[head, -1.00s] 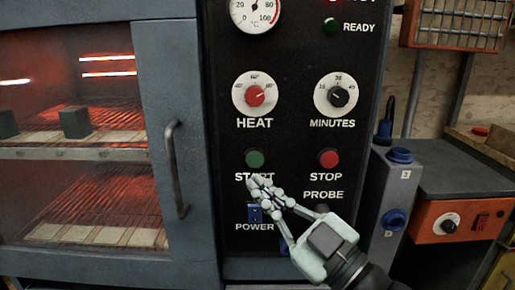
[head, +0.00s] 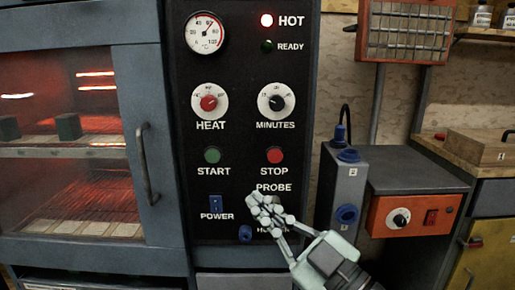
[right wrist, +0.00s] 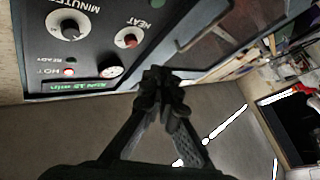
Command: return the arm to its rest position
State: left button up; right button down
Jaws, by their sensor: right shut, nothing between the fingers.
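My right gripper (head: 262,205) is shut and empty in the head view. It is in front of the lower part of the black control panel (head: 240,165), below the red STOP button (head: 275,155) and over the PROBE area. It hides part of the lettering there. In the right wrist view the gripper's fingertips (right wrist: 165,82) are together with nothing between them, and the panel lies at the upper left. My left gripper does not show.
The oven door with its handle (head: 147,165) is left of the panel. A blue-grey box with blue sockets (head: 347,155) and an orange control unit (head: 402,215) stand to the right. A wooden shelf (head: 470,150) is behind. The HOT light (head: 266,20) is lit.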

jog(key=w+d+f+m+g+h, duration=0.15)
jog(key=d+f+h, duration=0.25)
jog(key=d+f, duration=0.6)
jog(key=d+f+m+g+h, duration=0.2)
jog(key=d+f+h, duration=0.25)
jog(key=f, duration=0.95)
jog(key=w+d+f+m+g+h, duration=0.15)
jog(key=d+f+h, duration=0.25)
jog(key=d+f, duration=0.6)
jog(key=s+d+f+m+g+h, duration=0.5)
jog(key=s+d+f+g+h, duration=0.25)
jog(key=s+d+f, duration=1.35)
jog(key=a+f+m+y, duration=0.1)
jog(key=a+f+y, duration=0.1)
jog(key=a, duration=0.7)
jog(key=a+f+m+y, duration=0.1)
jog(key=a+f+y, duration=0.1)
jog(key=a, duration=0.8)
jog(key=shift+s+a+f+m, duration=0.2)
jog(key=shift+s+m, duration=0.1)
jog(key=shift+s, duration=0.05)
